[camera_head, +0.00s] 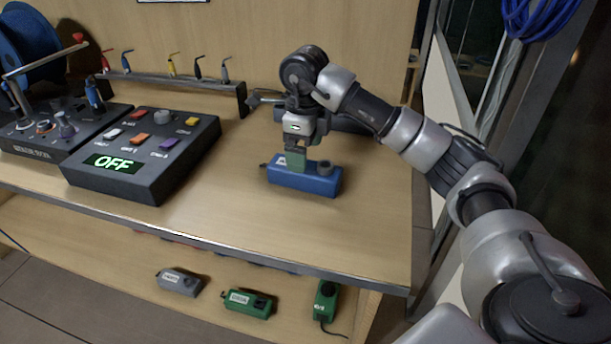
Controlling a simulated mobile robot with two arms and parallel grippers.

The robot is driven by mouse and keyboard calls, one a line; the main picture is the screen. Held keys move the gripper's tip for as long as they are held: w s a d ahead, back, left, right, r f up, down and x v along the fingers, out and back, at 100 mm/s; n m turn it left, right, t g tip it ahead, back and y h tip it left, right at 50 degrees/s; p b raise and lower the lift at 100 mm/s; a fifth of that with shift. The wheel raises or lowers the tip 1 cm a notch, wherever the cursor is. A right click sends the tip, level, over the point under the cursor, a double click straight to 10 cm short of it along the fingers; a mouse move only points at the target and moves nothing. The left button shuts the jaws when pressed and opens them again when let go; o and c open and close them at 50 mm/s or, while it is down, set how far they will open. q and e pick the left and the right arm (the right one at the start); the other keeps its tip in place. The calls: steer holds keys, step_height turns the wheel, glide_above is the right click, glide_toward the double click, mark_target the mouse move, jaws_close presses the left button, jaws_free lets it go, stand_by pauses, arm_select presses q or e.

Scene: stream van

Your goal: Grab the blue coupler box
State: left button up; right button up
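The blue coupler box (318,186) lies on the upper wooden shelf, right of the control panels. It has a round dark knob on top near its right end and a short dark stub at its left end. My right gripper (297,158) points straight down at the box's top, left of the knob. A greenish block shows at the fingertips, and the fingers overlap the box in the picture. Whether they are closed on it is hidden. My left gripper is not in view.
A panel reading OFF (150,150) and another control panel (45,130) stand on the left. A rack (180,80) with several small coloured plugs runs behind. Grey (180,281) and green (248,302) boxes lie on the lower shelf. The upper shelf's front middle is clear.

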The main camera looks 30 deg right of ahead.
steer(key=shift+s+a+f+b, duration=0.1)
steer(key=shift+f+b, duration=0.25)
steer(key=shift+f, duration=2.75)
steer(key=c, duration=1.1)
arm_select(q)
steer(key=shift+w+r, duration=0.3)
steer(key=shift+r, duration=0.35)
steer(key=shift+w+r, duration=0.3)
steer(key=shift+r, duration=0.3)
arm_select(e)
steer(key=shift+c, duration=0.3)
steer(key=shift+r, duration=0.2)
